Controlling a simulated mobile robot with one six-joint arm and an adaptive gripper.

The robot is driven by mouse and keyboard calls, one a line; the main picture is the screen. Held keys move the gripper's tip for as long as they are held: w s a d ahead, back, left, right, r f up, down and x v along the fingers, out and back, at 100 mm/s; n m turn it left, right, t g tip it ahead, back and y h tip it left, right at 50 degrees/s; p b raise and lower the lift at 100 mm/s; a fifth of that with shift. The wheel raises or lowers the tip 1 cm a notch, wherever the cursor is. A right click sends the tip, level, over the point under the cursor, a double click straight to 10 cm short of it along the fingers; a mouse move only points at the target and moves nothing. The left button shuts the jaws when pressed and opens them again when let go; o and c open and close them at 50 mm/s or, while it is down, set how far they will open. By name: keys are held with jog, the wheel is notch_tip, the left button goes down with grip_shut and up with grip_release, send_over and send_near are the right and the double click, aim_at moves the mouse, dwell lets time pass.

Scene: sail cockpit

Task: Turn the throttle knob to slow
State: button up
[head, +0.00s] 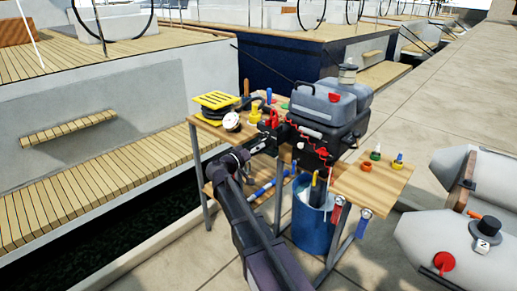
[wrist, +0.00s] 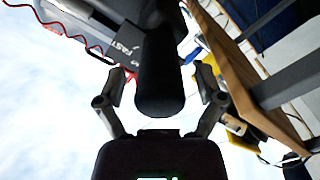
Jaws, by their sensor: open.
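In the wrist view a thick black cylindrical grip, which I take as the throttle knob (wrist: 160,80), points toward my camera. A dark block at its base carries a label (wrist: 126,48) reading "FAST". My gripper (wrist: 160,76) is open, with one finger on each side of the grip and a visible gap on both sides. In the head view the grey outboard motor (head: 318,103) stands at the wooden bench, and my gripper (head: 262,145) is at its left side. The knob is too small and covered there to make out. No "slow" mark is readable.
A blue bucket (head: 311,222) stands below. A side shelf (head: 372,186) holds small coloured parts. A grey inflatable boat lies at right.

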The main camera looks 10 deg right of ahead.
jog(key=shift+w+d, duration=0.3)
jog(key=shift+d, duration=0.15)
jog(key=shift+c, duration=0.2)
jog(key=c, duration=1.1)
jog(key=shift+n, duration=0.4)
jog(key=n, duration=0.7)
